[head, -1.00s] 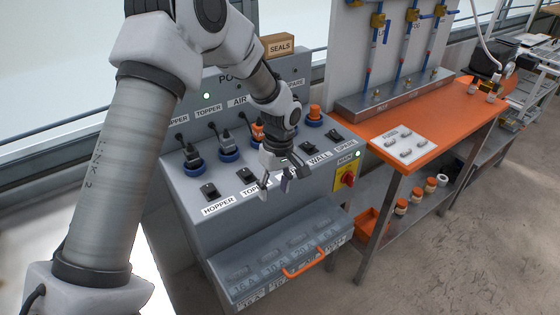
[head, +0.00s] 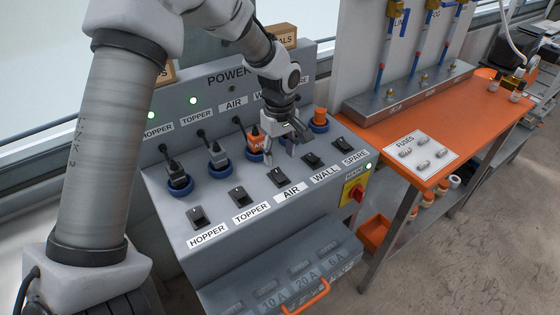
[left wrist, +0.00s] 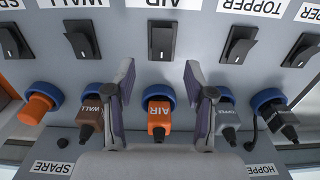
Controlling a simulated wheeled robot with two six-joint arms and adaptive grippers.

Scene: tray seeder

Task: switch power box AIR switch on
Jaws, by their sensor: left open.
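The power box (head: 215,215) is a grey sloped console with a row of black rocker switches. The AIR switch (head: 278,177) sits mid-row above its AIR label; it also shows at the top centre of the left wrist view (left wrist: 162,41). My left gripper (head: 281,150) is open and empty, just behind the AIR switch in the head view. In the left wrist view its two fingers (left wrist: 158,70) are spread either side of the orange AIR plug (left wrist: 160,116), short of the switch. I cannot tell the rocker's position for certain. My right gripper is not in view.
Neighbouring TOPPER (head: 239,196) and WALL (head: 312,159) switches flank the AIR switch. Plugs in blue sockets stand behind the row. Green lamps glow above HOPPER (head: 151,115) and TOPPER (head: 193,101). A red-yellow main switch (head: 353,193) is on the right front; an orange bench (head: 465,130) stands beyond.

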